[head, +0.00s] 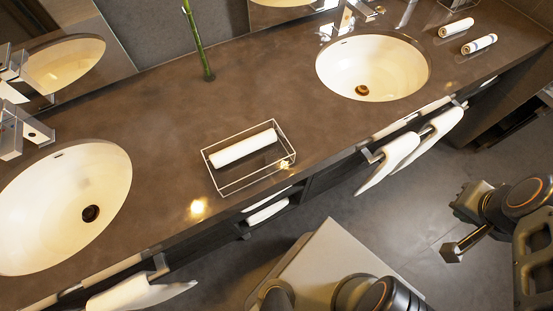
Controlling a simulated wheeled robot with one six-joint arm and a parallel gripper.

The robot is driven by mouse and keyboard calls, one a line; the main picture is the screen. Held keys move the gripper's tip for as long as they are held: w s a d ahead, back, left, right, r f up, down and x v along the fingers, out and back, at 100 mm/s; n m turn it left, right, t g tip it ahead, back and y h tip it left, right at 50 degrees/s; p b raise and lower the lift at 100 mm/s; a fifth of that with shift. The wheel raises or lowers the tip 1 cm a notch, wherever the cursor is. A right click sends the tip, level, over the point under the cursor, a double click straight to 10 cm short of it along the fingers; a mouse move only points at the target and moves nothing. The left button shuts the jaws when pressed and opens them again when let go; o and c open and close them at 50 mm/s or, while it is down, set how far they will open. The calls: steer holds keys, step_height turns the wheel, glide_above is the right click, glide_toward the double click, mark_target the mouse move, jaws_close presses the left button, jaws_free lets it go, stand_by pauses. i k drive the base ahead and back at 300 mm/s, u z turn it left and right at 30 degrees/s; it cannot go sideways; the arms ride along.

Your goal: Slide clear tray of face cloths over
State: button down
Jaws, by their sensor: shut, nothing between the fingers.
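The clear tray (228,186) sits on the brown vanity counter, between the two sinks and close to the front edge. It is a see-through box with thin bright edges. One white rolled cloth (243,148) lies in it, along its back side. My gripper (452,252) is at the right of the head view, over the floor in front of the counter. It is shut and empty, and well apart from the tray.
White basins are set in the counter at left (62,205) and right (374,66). A green stalk (196,42) stands behind the tray. Rolled cloths (479,43) lie at the far right. Towels (400,152) hang along the front. The counter around the tray is clear.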

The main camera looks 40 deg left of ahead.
mark_target(240, 174)
steer(key=z, duration=0.05)
steer(key=k, duration=1.35)
steer(key=u, duration=1.6)
